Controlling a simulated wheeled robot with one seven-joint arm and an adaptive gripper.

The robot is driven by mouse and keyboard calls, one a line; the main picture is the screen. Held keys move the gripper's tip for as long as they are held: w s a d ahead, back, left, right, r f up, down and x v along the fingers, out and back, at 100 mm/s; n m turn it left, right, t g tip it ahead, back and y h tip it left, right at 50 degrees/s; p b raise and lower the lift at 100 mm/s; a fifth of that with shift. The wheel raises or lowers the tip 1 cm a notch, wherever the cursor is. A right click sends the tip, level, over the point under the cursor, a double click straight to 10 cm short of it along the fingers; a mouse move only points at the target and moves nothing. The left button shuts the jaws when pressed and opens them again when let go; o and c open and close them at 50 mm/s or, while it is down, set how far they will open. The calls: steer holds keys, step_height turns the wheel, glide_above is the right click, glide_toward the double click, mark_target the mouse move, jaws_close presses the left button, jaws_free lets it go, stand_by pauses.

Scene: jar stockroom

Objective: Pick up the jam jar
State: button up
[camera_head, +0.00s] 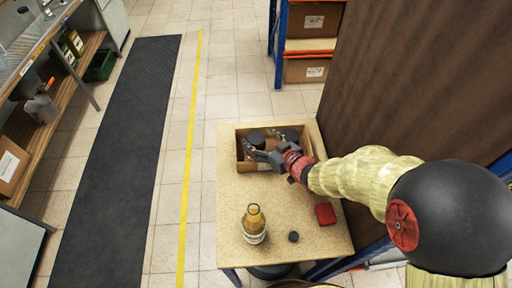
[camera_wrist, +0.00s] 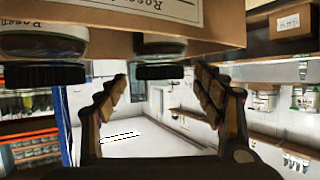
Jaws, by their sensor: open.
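Two jars with dark lids stand in a shallow open box (camera_head: 241,165) on the table, one at the left (camera_head: 257,137) and one at the right (camera_head: 291,134). I cannot tell which one is the jam jar. My gripper (camera_head: 250,148) is open at the box, close to the jars. The wrist view is upside down. There, one black-lidded jar (camera_wrist: 162,72) lies in line with the gap between my open fingers (camera_wrist: 160,78), with nothing clearly gripped. Another jar (camera_wrist: 45,75) is at the left, outside the fingers. The jars' lower parts are partly hidden by the box wall.
On the table (camera_head: 232,200) stand a bottle with orange-yellow contents (camera_head: 254,225), a small dark round object (camera_head: 293,236) and a red block (camera_head: 325,213). A brown panel (camera_head: 400,80) rises at the right. A blue shelf rack (camera_head: 279,45) stands behind. Floor left of the table is clear.

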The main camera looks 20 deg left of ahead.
steer(key=x, duration=0.2)
steer(key=shift+w+a+f, duration=0.1)
steer(key=shift+a+f, duration=0.1)
steer(key=c, duration=0.3)
steer(key=shift+d, duration=0.1)
jaws_close()
stand_by(0.5)
steer(key=shift+r, duration=0.15)
